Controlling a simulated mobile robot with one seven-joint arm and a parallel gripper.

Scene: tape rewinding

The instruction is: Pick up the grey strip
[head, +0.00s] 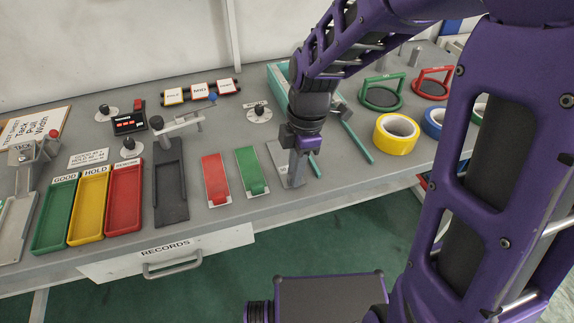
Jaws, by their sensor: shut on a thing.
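A grey strip (274,154) lies flat on the bench, just right of the green strip (246,160). My gripper (293,181) points down over the right part of the grey strip and is shut on it. The fingers and wrist hide part of the strip, and I cannot tell whether it is raised off the bench.
A red strip (216,179) lies left of the green one. Green, yellow and red trays (91,205) stand at left, beside a dark grey stand (170,185). Yellow (396,133) and blue tape rolls (434,122) lie at right. Two green rods lie close to my gripper.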

